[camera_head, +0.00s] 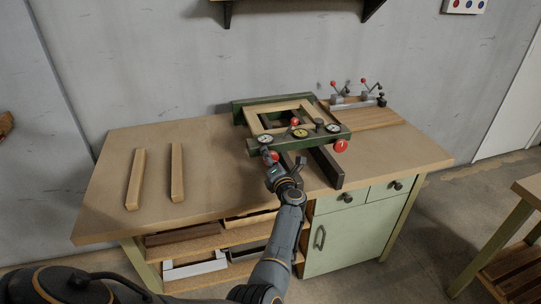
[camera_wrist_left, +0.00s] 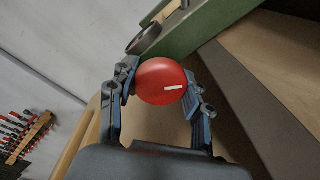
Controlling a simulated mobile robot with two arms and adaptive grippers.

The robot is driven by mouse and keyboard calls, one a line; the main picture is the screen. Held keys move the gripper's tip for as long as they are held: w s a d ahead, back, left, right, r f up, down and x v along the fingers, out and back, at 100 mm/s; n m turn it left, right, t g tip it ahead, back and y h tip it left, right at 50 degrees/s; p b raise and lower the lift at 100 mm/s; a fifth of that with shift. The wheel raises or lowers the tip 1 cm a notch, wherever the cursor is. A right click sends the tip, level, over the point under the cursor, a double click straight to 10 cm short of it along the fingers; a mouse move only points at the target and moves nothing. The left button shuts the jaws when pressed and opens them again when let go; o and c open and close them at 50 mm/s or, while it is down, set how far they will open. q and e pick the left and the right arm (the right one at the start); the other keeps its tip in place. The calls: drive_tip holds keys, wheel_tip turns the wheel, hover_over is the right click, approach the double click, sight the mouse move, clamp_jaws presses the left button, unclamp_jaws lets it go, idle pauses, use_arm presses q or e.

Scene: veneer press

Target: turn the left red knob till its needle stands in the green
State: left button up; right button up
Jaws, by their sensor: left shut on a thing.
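The left red knob (camera_wrist_left: 162,81) shows in the left wrist view as a round red face with a short white mark lying nearly level. My left gripper (camera_wrist_left: 161,86) is shut on it, one finger on each side. In the head view the left gripper (camera_head: 271,161) is at the front left corner of the green press (camera_head: 294,142) and covers most of that knob. The left dial (camera_head: 264,138) sits above it, pale-faced; its needle is too small to read. It shows edge-on in the wrist view (camera_wrist_left: 145,39). My right gripper is out of view.
A second red knob (camera_head: 341,146) is at the press's right end. Two wooden strips (camera_head: 135,180) (camera_head: 177,172) lie on the left of the bench (camera_head: 215,185). A clamp fixture (camera_head: 358,102) stands behind right.

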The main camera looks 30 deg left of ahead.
use_arm(q)
drive_tip(key=m, duration=0.1)
drive_tip(key=m+p, duration=0.1)
drive_tip(key=m, duration=0.2)
drive_tip(key=shift+r+p, duration=0.25)
drive_tip(key=shift+p, duration=0.05)
drive_tip(key=shift+m+p, duration=0.45)
drive_tip(key=shift+m, duration=1.05)
